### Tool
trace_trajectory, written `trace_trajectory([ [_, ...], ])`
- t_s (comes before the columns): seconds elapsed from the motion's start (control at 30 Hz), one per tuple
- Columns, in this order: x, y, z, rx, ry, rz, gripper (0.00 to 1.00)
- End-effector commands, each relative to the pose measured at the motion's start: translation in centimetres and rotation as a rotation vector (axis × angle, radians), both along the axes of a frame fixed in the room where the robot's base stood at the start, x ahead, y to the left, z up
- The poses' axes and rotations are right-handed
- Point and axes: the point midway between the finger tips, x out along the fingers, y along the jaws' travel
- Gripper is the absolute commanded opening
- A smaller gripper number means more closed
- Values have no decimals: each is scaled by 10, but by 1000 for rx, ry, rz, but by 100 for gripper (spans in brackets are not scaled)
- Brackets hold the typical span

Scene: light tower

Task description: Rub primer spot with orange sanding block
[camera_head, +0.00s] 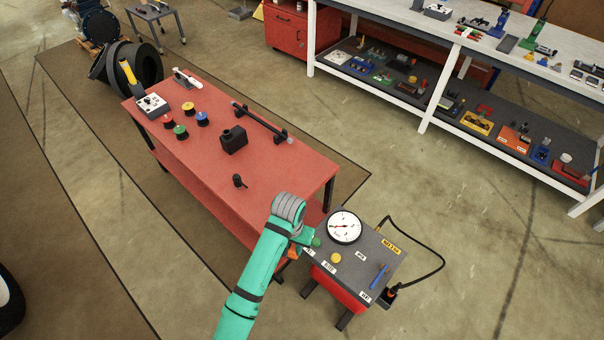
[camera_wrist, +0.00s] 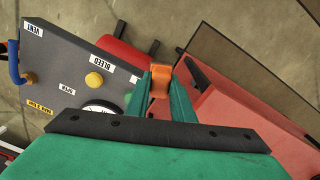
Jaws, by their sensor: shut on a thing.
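My gripper (camera_wrist: 162,78) is shut on the orange sanding block (camera_wrist: 160,82), which sits between its green fingertips in the wrist view. In the head view a small part of the orange block (camera_head: 292,253) shows beside my wrist, in the gap between the red table and the grey gauge panel. My arm hides much of the gripper there. I cannot make out a primer spot in either view. Whether the block touches any surface cannot be told.
The grey panel (camera_head: 347,262) carries a gauge (camera_head: 344,227), a yellow knob (camera_head: 335,258) and a blue lever (camera_head: 378,276). A black cable (camera_head: 436,250) loops beside it. The red table (camera_head: 270,180) holds coloured knobs, a black block (camera_head: 233,139) and a bar (camera_head: 262,122).

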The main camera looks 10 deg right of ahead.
Motion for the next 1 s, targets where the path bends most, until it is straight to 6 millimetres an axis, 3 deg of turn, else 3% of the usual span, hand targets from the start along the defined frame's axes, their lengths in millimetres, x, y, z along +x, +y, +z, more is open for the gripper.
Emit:
trace_trajectory([
  [0.2,0,25,-78,-7,2,236,4],
  [0.53,-12,53,-179,9,3,510,4],
  [0.7,-17,58,-202,13,3,569,4],
  [1.0,-23,63,-208,18,9,577,4],
])
